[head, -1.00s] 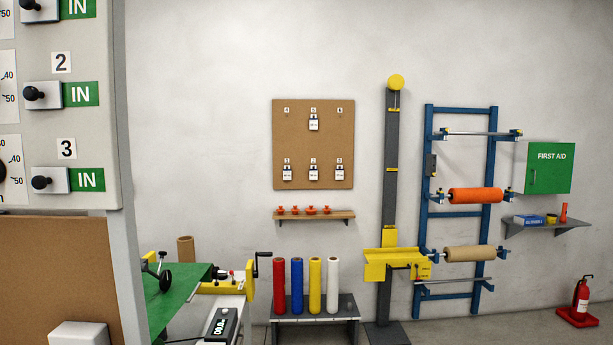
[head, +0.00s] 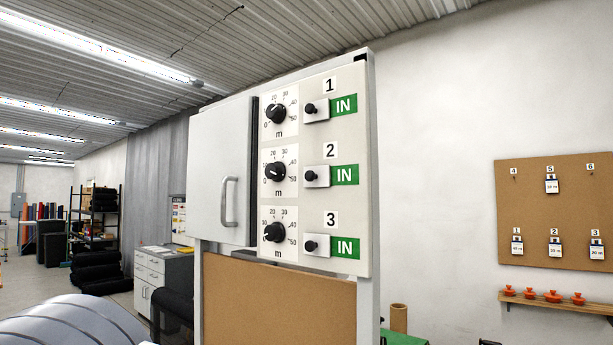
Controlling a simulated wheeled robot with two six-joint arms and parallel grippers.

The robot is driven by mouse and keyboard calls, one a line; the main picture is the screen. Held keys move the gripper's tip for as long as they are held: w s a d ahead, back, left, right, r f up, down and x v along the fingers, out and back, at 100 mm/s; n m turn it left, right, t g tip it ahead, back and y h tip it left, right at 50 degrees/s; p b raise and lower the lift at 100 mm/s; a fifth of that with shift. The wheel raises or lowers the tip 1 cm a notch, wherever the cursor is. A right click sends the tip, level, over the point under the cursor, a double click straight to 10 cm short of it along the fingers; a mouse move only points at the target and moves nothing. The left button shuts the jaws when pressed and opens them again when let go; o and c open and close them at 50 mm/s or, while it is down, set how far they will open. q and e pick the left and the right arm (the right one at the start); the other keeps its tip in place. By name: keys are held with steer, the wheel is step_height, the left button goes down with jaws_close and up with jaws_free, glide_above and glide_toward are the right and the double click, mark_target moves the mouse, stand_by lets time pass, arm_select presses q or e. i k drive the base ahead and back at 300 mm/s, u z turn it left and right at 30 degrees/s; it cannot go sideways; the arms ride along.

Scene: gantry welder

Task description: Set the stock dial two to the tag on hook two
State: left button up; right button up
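Stock dial two (head: 275,172) is the middle of three black knobs on a white panel (head: 350,208), around a scale marked in m. Its pointer seems to point left, toward the low end; the exact value is too small to read. Beside it are a number 2 plate, a small black knob (head: 310,176) and a green IN sign (head: 344,175). The tag on hook two (head: 555,249) hangs in the lower middle of the cork board (head: 530,220) at right; I cannot read its number surely. Neither gripper is in view.
Dial one (head: 276,113) is above and dial three (head: 275,232) below. A grey door with a handle (head: 229,202) is left of the dials. Other tags hang on hooks 1, 3 and 5. A shelf with orange pieces (head: 553,297) is under the board.

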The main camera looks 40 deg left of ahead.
mark_target(276, 171)
steer(key=u, duration=1.35)
steer(key=i, duration=0.2)
steer(key=z, duration=0.05)
